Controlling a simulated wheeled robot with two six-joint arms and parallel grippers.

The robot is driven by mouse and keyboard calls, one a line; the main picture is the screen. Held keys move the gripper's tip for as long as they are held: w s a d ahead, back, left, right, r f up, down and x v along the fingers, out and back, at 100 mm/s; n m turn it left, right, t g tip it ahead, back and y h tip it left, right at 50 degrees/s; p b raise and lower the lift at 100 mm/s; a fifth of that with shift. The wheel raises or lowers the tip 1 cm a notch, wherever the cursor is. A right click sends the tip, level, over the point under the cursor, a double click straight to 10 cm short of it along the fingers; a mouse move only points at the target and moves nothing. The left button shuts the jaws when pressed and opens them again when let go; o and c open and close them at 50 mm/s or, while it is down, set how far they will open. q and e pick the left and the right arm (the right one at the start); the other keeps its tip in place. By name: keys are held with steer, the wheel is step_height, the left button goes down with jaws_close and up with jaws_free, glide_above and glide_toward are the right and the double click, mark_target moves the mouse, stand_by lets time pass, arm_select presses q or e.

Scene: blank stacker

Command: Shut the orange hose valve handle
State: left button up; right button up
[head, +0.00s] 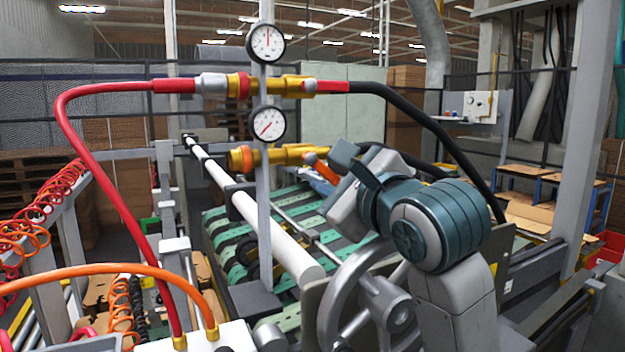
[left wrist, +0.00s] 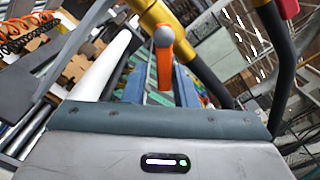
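The orange valve handle (head: 323,170) slants down and right from the lower yellow valve pipe (head: 285,155). In the left wrist view the handle (left wrist: 164,68) hangs below a grey round pivot (left wrist: 163,37) on the yellow pipe (left wrist: 185,45), at an angle to the pipe. My left gripper (head: 356,166) is just right of the handle in the head view, its two teal fingers apart. The handle is centred ahead of the gripper's palm in the wrist view. I cannot tell whether a finger touches it. My right gripper is not in view.
An upper yellow pipe (head: 270,85) carries a red hose (head: 95,90) on the left and a black hose (head: 440,135) on the right. Two round gauges (head: 266,43) stand on a grey post (head: 265,190). A grey handwheel (head: 350,300) is below my arm.

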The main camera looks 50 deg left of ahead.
arm_select(q)
steer(key=s+m, duration=0.1)
steer(key=m, duration=0.2)
steer(key=s+m, duration=0.1)
steer(key=m, duration=0.2)
steer(key=s+a+f+m, duration=0.1)
steer(key=m, duration=0.2)
steer(key=shift+m, duration=0.4)
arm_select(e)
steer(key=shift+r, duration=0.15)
arm_select(q)
steer(key=shift+d+f, duration=0.1)
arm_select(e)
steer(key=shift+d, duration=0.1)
